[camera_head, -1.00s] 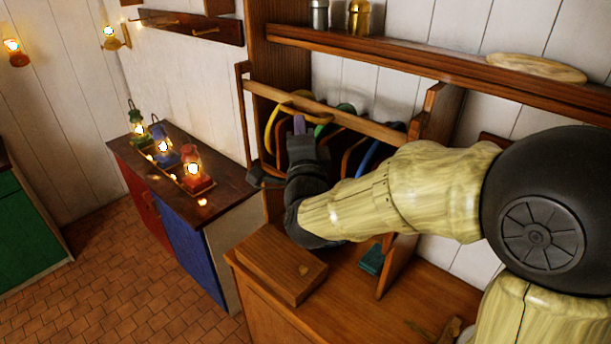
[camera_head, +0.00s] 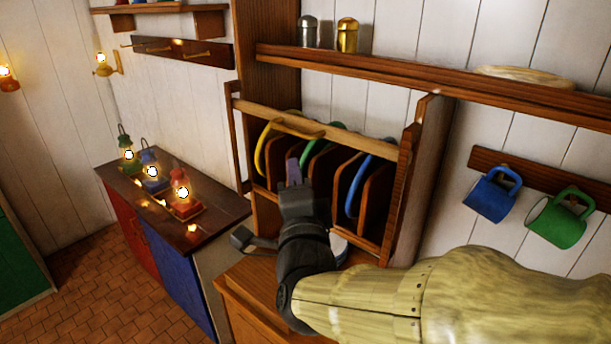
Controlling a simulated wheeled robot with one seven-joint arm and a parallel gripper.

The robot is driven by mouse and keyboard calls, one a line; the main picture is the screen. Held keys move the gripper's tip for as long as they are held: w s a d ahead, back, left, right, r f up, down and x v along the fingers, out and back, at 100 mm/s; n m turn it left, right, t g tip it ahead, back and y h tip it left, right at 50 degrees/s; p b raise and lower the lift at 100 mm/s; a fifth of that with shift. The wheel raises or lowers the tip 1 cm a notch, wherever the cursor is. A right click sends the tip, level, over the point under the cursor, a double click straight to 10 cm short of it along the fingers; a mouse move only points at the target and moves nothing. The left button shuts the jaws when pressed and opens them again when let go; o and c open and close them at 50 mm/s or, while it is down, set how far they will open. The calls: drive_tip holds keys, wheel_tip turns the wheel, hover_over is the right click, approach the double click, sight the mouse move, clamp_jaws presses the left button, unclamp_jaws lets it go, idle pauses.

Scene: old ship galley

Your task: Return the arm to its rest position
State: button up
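My arm comes in from the lower right, and my gripper (camera_head: 295,182) points up and away in front of the plate rack (camera_head: 392,190). The arm's dark wrist covers part of the rack and counter. A small purple piece (camera_head: 293,171) shows at the fingertips; I cannot tell whether it is part of the gripper or a thing behind or between the fingers. The fingers' opening is not clear from here. A yellow plate (camera_head: 261,150), a green plate (camera_head: 308,152) and a blue plate (camera_head: 357,185) stand upright in the rack's slots.
A wooden rail (camera_head: 330,133) crosses the rack's front, with a shelf (camera_head: 420,84) above. A blue mug (camera_head: 492,195) and a green mug (camera_head: 560,220) hang at right. Lit lanterns (camera_head: 181,193) stand on the left cabinet (camera_head: 215,212). The floor (camera_head: 90,290) at left is clear.

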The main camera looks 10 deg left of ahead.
drive_tip(key=w+d+f+n+g+h, duration=0.1)
drive_tip(key=d+f+n+g, duration=0.3)
drive_tip(key=d+f, duration=0.3)
drive_tip(key=w+d+f+n+g+h, duration=0.1)
drive_tip(key=d+f+n+g, duration=0.3)
drive_tip(key=f, duration=0.6)
drive_tip(key=s+d+f+n+g+h, duration=0.3)
drive_tip(key=s+d+f+n+g, duration=0.2)
drive_tip(key=d, duration=0.8)
drive_tip(key=s+f+g, duration=0.3)
drive_tip(key=s+f, duration=0.2)
drive_tip(key=s, duration=0.1)
drive_tip(key=shift+d+f, duration=0.35)
drive_tip(key=shift+d, duration=0.1)
